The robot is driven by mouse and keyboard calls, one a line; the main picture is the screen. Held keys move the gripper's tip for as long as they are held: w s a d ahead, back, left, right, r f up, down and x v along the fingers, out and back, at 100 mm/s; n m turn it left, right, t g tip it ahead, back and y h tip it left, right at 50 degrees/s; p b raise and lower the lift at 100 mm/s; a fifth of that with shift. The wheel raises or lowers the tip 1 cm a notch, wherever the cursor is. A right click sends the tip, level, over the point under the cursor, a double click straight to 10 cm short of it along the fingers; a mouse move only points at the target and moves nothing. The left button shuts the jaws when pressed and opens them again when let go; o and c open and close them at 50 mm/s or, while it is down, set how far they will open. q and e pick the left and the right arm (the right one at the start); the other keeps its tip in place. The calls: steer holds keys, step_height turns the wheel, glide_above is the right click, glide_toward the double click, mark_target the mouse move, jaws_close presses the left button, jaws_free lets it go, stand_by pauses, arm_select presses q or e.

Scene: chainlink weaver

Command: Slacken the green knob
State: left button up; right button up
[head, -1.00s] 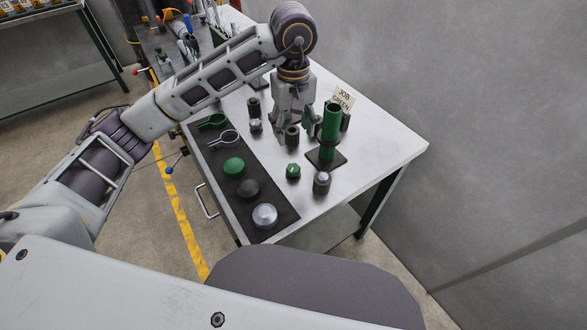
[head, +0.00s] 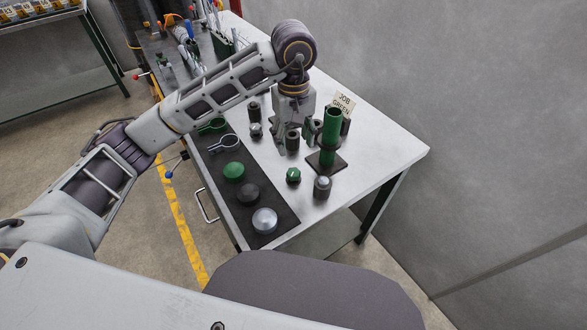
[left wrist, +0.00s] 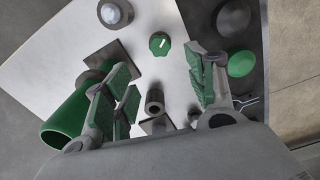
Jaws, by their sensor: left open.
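The small green knob (head: 293,175) with a white mark on top sits on the light bench top, in front of the green tube. In the left wrist view the green knob (left wrist: 160,44) is beyond the fingertips, clear of both. My left gripper (head: 295,138) points down, behind the knob in the head view and apart from it. Its green-padded fingers (left wrist: 163,85) are open and empty, with a dark hollow cylinder (left wrist: 154,103) showing between them, lower down. My right gripper is not in view.
A tall green tube (head: 331,126) on a dark square base stands close right of my gripper. A silver-topped cylinder (head: 322,187) stands near the knob. A dark mat (head: 279,222) holds green, black and silver domes. A sign (head: 343,102) reads "JOB GREEN". The right bench end is clear.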

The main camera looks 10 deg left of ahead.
arm_select(q)
steer(key=f, duration=0.2)
glide_above(293, 171)
step_height(293, 171, down, 5)
steer(key=shift+f, duration=0.1)
step_height(293, 171, down, 4)
steer(key=shift+r, duration=0.25)
steer(key=shift+w+f, duration=0.1)
steer(key=shift+f, duration=0.6)
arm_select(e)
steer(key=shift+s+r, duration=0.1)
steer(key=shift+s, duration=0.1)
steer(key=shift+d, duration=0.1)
arm_select(q)
steer(key=c, duration=1)
steer(key=shift+c, duration=0.2)
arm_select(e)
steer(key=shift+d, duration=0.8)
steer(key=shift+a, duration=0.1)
